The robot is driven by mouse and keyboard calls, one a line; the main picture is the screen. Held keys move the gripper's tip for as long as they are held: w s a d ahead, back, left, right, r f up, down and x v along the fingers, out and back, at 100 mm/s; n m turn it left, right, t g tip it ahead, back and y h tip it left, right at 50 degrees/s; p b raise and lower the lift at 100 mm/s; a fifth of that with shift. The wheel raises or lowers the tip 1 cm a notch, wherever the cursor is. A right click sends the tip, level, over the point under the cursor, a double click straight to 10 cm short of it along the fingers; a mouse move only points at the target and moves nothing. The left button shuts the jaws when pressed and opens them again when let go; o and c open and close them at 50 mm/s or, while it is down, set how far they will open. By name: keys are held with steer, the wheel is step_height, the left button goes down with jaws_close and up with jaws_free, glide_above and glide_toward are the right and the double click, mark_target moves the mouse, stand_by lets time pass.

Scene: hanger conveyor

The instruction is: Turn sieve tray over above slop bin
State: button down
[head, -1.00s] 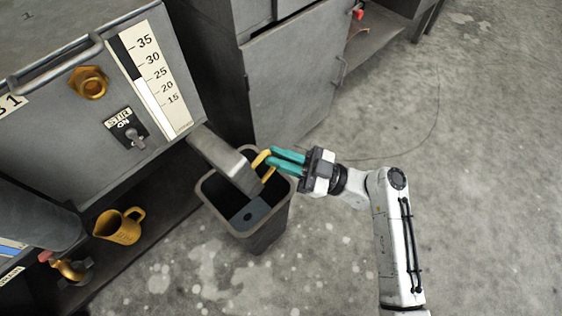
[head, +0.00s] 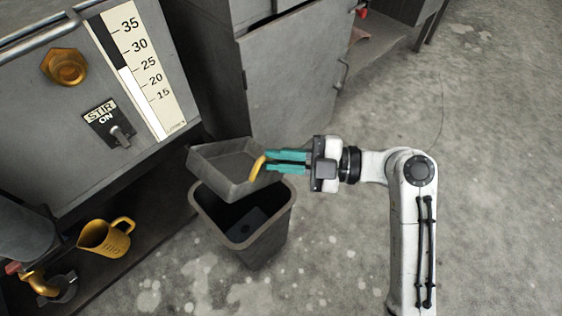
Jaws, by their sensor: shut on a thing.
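The grey sieve tray (head: 225,158) is held over the back part of the slop bin, its open side facing up and slightly tilted. Its inside looks empty. My gripper (head: 268,162) has its teal fingers shut on the tray's yellow handle (head: 257,168) at the tray's right side. The slop bin (head: 265,238) is a dark grey, open-topped bin standing on the floor below the tray. A dark bluish patch shows at the bottom of the bin. The tray hides the bin's back rim.
A grey tank with a level scale (head: 143,70) and a STIR switch (head: 112,124) stands at the left. A yellow jug (head: 106,238) sits on the low shelf beside a brass tap (head: 42,283). A grey cabinet (head: 292,80) stands behind the bin. The floor at right is clear.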

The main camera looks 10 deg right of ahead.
steer(key=n+h+b, duration=0.4)
steer(key=n+b, duration=0.1)
stand_by(0.4)
stand_by(0.5)
